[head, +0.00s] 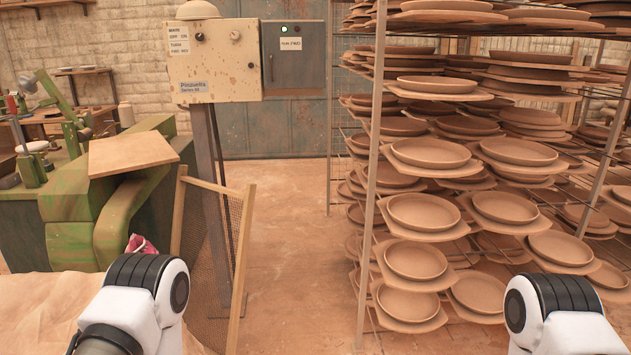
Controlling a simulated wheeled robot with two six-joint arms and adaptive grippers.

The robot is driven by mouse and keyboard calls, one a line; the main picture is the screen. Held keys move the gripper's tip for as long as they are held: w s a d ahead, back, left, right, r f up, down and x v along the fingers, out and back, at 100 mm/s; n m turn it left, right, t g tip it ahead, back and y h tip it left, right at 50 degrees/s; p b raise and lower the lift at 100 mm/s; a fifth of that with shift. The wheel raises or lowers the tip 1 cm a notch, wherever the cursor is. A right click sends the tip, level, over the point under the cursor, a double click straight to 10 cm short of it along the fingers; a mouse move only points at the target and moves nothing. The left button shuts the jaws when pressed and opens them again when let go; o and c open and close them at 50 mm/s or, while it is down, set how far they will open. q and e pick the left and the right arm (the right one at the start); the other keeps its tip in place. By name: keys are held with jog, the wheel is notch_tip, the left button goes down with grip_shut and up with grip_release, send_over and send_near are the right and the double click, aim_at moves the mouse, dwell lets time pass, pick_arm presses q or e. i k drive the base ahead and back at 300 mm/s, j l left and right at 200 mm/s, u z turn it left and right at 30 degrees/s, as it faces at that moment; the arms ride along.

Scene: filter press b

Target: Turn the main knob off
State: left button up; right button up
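A beige control box (213,60) stands on a grey post at the upper middle left of the head view. White labels (179,40) on its left side appear to read "MAIN" at the top. A small dark knob (200,37) sits right of the labels, and another small round knob (235,35) sits further right. Their settings are too small to read. Only parts of my two arms show at the bottom, well apart from the box; neither gripper is in view.
A rack with clay plates (415,260) fills the right side. A green machine (80,215) with a wooden board (130,152) stands left. A wood-framed mesh screen (230,230) leans before the post. Bare floor (295,230) lies between screen and rack.

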aim_at(200, 37)
jog(key=i+u, duration=0.15)
jog(key=i, duration=0.8)
jog(key=i+l+u, duration=0.1)
jog(key=i, duration=0.85)
jog(key=l, duration=0.1)
